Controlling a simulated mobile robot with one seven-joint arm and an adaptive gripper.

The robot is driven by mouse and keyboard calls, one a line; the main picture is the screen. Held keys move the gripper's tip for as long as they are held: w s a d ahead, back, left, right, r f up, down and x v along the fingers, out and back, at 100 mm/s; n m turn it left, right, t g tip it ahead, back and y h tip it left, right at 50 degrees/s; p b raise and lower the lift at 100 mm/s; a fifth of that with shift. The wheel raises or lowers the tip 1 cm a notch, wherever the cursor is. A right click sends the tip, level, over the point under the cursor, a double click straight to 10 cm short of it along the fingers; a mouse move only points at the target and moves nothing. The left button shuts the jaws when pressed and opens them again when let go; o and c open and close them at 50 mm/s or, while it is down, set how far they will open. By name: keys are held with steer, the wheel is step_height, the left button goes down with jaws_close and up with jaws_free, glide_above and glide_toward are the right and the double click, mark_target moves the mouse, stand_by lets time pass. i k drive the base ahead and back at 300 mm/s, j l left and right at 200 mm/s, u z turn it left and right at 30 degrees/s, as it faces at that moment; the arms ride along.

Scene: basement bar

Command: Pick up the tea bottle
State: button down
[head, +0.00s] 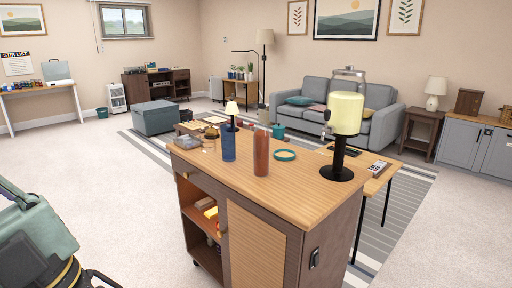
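A reddish-brown bottle (261,154) stands upright on the wooden top of a cabinet (300,200) in the head view; it looks like the tea bottle, though no label is readable. A dark blue bottle or tumbler (228,143) stands upright just to its left, apart from it by a small gap. My gripper is not in view, and nothing is seen touching either bottle.
A teal ring (285,155) lies right of the brown bottle. A pale yellow dispenser (346,113) on a black stand is farther right. Small items and a little lamp (231,109) are behind the bottles. The cabinet top's front is clear. Teal-and-black equipment (35,235) is lower left.

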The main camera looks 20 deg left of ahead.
mark_target(261, 134)
steer(key=i+l+u, duration=0.1)
steer(key=i+l, duration=0.2)
steer(key=i, duration=0.2)
steer(key=i+l+u, duration=0.15)
steer(key=i+l, duration=0.2)
steer(key=i, duration=0.15)
